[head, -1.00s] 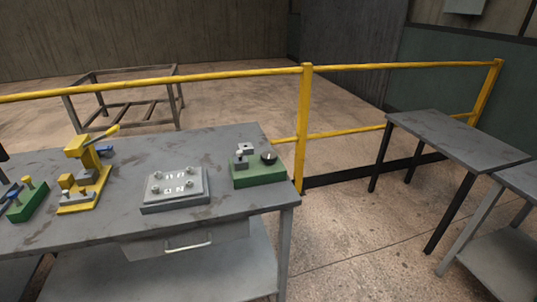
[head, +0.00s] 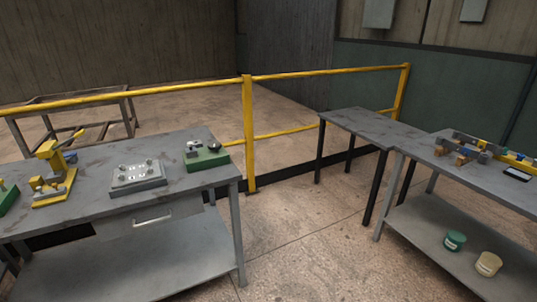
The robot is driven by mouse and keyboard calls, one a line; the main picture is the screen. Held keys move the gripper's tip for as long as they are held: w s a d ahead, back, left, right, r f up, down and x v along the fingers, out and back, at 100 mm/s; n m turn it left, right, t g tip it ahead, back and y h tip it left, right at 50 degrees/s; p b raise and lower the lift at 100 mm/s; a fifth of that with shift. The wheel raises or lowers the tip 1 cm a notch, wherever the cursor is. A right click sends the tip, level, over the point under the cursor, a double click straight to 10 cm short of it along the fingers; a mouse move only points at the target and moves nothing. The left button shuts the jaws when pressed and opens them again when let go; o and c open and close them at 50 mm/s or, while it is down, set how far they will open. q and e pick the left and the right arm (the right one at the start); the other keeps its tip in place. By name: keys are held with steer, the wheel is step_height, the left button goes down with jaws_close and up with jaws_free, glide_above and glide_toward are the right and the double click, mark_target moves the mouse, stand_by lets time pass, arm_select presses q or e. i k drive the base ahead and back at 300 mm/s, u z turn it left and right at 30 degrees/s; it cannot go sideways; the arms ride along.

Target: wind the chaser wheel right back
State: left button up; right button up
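I cannot make out which thing is the chaser wheel. On the left bench (head: 95,215), a green block (head: 207,159) at the right end carries a dark round knob and small grey parts. A grey plate (head: 138,177) with several studs and pale markings lies left of it. A yellow lever press (head: 53,175) stands further left. On the right bench (head: 440,150) are some small grey and brown parts (head: 461,150) and a yellow piece with blue bits (head: 515,159), too small to tell apart. Neither of my grippers is in view.
A yellow railing (head: 249,135) runs behind the benches. An empty grey table (head: 365,124) adjoins the right bench. A green tin (head: 455,241) and a cream tin (head: 488,264) stand on the lower shelf. The floor (head: 300,235) between the benches is clear.

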mark_target(214, 146)
steer(key=u, duration=0.05)
steer(key=k, duration=0.25)
steer(key=z, duration=1.35)
steer(key=i, duration=1.5)
steer(key=u, duration=0.85)
steer(key=i, duration=0.55)
steer(key=u, duration=0.6)
